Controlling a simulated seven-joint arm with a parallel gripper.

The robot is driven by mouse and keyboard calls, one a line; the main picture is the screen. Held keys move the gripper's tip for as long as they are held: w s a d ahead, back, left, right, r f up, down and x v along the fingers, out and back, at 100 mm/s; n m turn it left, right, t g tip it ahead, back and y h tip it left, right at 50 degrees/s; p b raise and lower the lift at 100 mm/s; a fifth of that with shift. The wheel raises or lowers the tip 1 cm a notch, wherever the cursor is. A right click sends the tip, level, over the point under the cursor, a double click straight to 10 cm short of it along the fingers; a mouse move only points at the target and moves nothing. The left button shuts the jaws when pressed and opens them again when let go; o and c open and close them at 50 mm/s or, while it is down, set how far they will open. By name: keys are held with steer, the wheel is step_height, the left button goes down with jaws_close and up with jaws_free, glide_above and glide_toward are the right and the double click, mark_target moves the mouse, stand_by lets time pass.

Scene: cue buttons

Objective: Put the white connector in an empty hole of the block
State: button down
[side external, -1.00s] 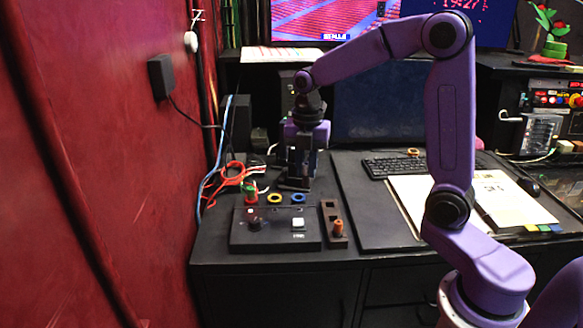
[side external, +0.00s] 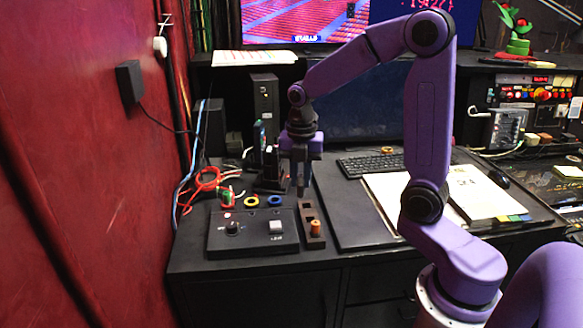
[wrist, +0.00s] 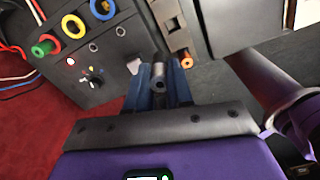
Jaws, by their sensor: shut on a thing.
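The dark brown block (side external: 307,209) stands right of the control box. An orange connector (side external: 315,228) sits in its near hole, and the other holes look empty. The block also shows at the top of the wrist view (wrist: 171,13), with the orange connector (wrist: 187,62) at its near end. My gripper (side external: 302,191) points down above the far part of the block. In the wrist view my gripper (wrist: 160,88) is shut on a pale grey, hollow-ended piece, seemingly the white connector (wrist: 157,75). I cannot tell its height above the block.
The control box (side external: 253,244) has a lit red light, a knob and a white button. A black mat (side external: 345,216) with papers and keyboard lies right.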

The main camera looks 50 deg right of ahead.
steer(key=shift+s+d+f, duration=0.25)
steer(key=shift+d+f, duration=0.2)
steer(key=shift+f, duration=0.75)
steer(key=shift+s+d+f, duration=0.2)
steer(key=shift+d+f, duration=0.25)
steer(key=shift+f, duration=0.7)
steer(key=shift+s+d+f, duration=0.25)
steer(key=shift+d+f, duration=0.2)
steer(key=shift+f, duration=0.75)
steer(key=shift+f, duration=1.65)
stand_by(0.6)
steer(key=c, duration=0.8)
jaws_free()
steer(key=shift+r, duration=3.5)
